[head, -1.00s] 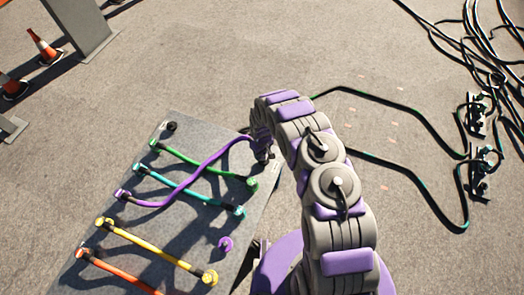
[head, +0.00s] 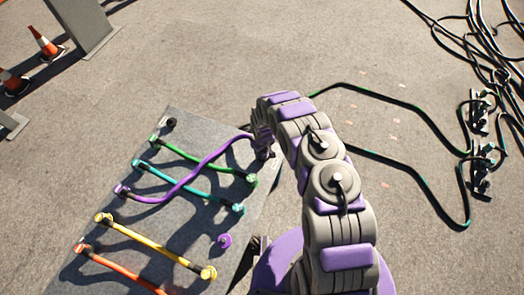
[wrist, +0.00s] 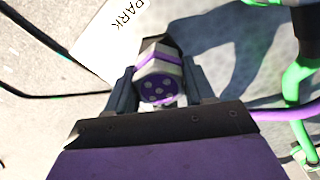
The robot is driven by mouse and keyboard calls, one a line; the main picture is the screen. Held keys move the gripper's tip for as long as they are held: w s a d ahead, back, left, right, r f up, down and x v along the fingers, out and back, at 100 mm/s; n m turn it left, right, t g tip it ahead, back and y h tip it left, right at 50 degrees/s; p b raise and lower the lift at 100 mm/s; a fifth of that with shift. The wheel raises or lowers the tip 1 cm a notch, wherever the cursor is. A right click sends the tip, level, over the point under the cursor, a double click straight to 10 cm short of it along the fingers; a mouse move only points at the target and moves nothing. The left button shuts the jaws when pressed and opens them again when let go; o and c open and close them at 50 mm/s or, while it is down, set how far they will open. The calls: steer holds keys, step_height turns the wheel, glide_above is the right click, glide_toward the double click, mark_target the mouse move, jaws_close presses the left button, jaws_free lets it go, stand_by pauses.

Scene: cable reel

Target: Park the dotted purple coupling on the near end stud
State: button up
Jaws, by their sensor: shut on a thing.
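My gripper (head: 263,150) is at the upper right corner of the grey board (head: 190,215). In the wrist view its two fingers (wrist: 157,88) are shut on the purple coupling (wrist: 158,90), a grey and purple piece with pale dots on its purple face. The purple cable (head: 205,167) runs from a purple end (head: 122,191) on the board's left side, over the teal and green cables, up to my gripper. A white PARK label (wrist: 125,30) lies just beyond the coupling. Any stud beneath the coupling is hidden, so I cannot tell whether they touch.
Green (head: 200,162), teal (head: 190,188), yellow (head: 160,246) and orange (head: 120,272) cables cross the board. A bare purple stud (head: 224,241) and a black stud (head: 171,122) stand on it. Black cables (head: 395,95) lie on the ground to the right.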

steer(key=shift+d, duration=0.15)
steer(key=shift+f, duration=0.4)
steer(key=o, duration=1.2)
steer(key=shift+o, duration=0.2)
step_height(320, 180, up, 17)
steer(key=p, duration=0.4)
steer(key=shift+r+p, duration=0.15)
steer(key=shift+p, duration=0.15)
